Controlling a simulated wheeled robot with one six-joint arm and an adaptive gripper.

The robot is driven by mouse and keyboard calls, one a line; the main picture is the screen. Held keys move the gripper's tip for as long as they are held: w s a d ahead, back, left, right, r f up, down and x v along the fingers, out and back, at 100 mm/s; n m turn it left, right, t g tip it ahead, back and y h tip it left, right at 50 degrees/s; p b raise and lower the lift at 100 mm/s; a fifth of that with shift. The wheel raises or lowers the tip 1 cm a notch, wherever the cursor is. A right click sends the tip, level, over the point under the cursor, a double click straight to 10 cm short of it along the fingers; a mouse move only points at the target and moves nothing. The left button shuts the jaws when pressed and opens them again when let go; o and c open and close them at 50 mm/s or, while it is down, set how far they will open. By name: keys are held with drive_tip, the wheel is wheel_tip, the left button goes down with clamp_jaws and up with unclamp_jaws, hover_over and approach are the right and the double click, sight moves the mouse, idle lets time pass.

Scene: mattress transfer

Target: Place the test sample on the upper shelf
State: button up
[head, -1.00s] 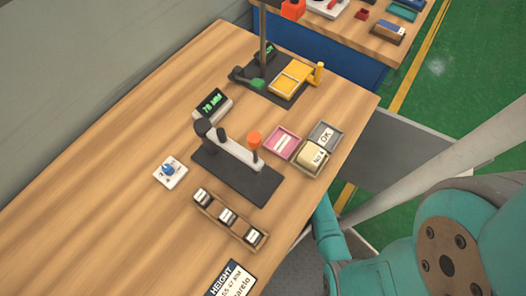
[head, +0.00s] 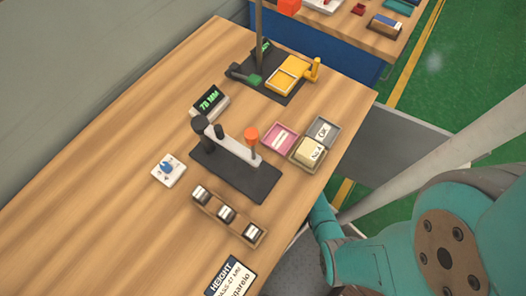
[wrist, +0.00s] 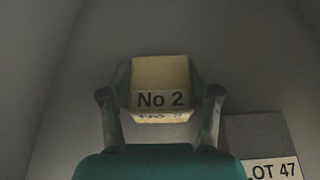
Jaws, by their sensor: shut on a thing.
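The test sample, a yellowish foam block (wrist: 160,78) labelled "No 2", sits between the fingers of my gripper (wrist: 160,105) in the wrist view. Both dark fingers press on its sides, so the gripper is shut on it. Around it are plain grey surfaces; I cannot tell whether the block touches any of them. A grey piece marked "LOT 47" (wrist: 265,150) lies at the lower right of the wrist view. The head view does not show my gripper or an upper shelf; only my teal arm is there at the right.
The wooden bench (head: 110,190) carries a gauge stand (head: 238,172), a "76 MM" display (head: 209,99), a yellow fixture (head: 288,75), a pink tray (head: 279,140), another block labelled "No 4" (head: 309,151) and a rack of small weights (head: 228,218). A second bench stands behind.

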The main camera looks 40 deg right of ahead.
drive_tip(key=o, duration=0.9)
drive_tip(key=shift+f, duration=0.1)
drive_tip(key=v, duration=1.1)
drive_tip(key=shift+d+r, duration=0.1)
drive_tip(key=shift+r, duration=0.1)
drive_tip(key=shift+s+r, duration=0.2)
drive_tip(key=shift+s, duration=0.25)
